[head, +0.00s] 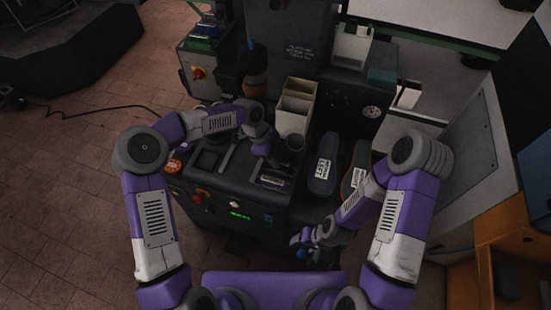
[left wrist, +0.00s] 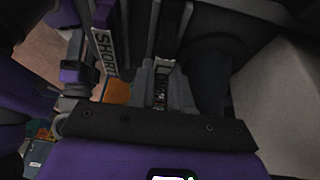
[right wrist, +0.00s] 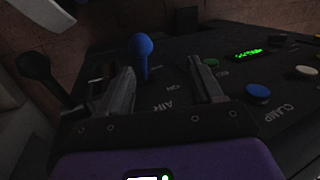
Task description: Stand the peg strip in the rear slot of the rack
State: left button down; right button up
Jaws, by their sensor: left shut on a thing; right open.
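My left gripper (head: 264,152) is over the machine's top, beside the cream bin. In the left wrist view its fingers (left wrist: 162,88) are shut on the narrow, dark peg strip (left wrist: 161,92), which has small light marks. A dark holder with a white "SHORT" label (left wrist: 105,52), perhaps part of the rack, stands left of the fingers. In the head view a small dark frame with a pale strip (head: 274,181) lies below this gripper. I cannot tell which slot lies under the peg strip. My right gripper (right wrist: 166,88) is open and empty near the front control panel.
A blue-knobbed lever (right wrist: 141,48) stands beyond the right fingers, with a blue button (right wrist: 258,92) to their right.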

pick_arm(q)
jog(key=shift+f, duration=0.1)
jog(key=c, duration=1.3)
grip_release()
jog(key=shift+c, duration=0.2)
jog(key=shift+a+r+p, duration=0.1)
jog(key=shift+r+p, duration=0.2)
jog(key=shift+r, duration=0.2)
pick_arm(e)
jog(key=shift+r, duration=0.25)
pick_arm(q)
jog(key=w+a, duration=0.1)
jog(key=a, duration=0.3)
jog(key=w+a+p, duration=0.1)
jog(key=a, duration=0.2)
jog(key=w+a+p, duration=0.1)
jog(key=w+a, duration=0.1)
jog(key=a, duration=0.2)
jog(key=shift+a+r, duration=0.2)
jog(key=shift+a, duration=0.15)
pick_arm(e)
notch_tip(320, 180, up, 2)
jog(key=shift+r, duration=0.25)
pick_arm(q)
jog(key=shift+s, duration=0.15)
pick_arm(e)
jog(key=shift+s, duration=0.1)
